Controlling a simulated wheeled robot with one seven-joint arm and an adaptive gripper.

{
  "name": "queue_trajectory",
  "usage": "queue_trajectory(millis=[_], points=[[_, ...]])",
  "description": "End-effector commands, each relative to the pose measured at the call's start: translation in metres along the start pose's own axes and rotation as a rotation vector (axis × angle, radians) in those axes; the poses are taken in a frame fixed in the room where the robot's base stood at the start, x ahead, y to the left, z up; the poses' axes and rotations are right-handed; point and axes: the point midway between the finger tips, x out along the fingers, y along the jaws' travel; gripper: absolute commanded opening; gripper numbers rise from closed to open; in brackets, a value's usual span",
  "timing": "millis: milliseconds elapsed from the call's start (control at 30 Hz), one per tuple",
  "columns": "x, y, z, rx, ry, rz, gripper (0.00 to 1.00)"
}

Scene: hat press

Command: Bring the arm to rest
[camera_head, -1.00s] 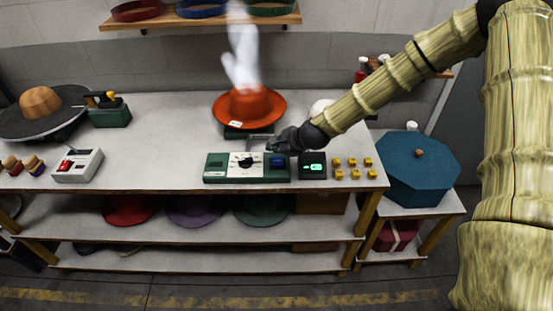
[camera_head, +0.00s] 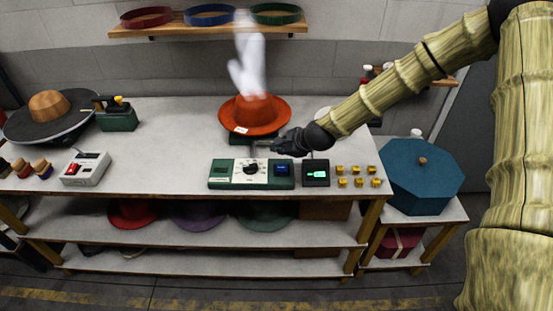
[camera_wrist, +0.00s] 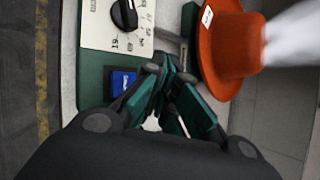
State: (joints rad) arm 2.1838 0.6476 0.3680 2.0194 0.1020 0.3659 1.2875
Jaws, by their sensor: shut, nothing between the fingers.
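My gripper (camera_head: 277,146) is shut and empty. It is above the bench, just behind the green-and-white control box (camera_head: 252,174) and in front of the orange hat (camera_head: 255,115). In the wrist view its green fingers (camera_wrist: 165,75) are together, close to the blue button (camera_wrist: 122,83) and the dial (camera_wrist: 124,14) of the box. I cannot tell if the fingers touch anything. The orange hat also shows in the wrist view (camera_wrist: 230,50), with white steam rising by it. My jointed, bamboo-like arm reaches in from the right.
A small black display (camera_head: 315,173) with a green light stands beside the box, with several yellow pieces (camera_head: 357,176) to its right. A blue octagonal box (camera_head: 422,175) stands on a side table. A grey switch box (camera_head: 86,168) sits left. The bench's left-middle is clear.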

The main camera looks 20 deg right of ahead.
Motion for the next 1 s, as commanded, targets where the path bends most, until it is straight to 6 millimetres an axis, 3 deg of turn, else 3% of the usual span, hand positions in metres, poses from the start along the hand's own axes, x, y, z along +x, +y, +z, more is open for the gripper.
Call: queue_trajectory(millis=[233,367,767,1000], points=[[0.001,0.006,-0.002,-0.011,0.003,0.013,0.0],[0.006,0.038,-0.012,-0.067,0.015,0.08,0.0],[0.022,0.184,-0.065,-0.415,0.062,0.317,0.0],[0.017,0.3,-0.116,-0.779,0.08,0.472,0.0]])
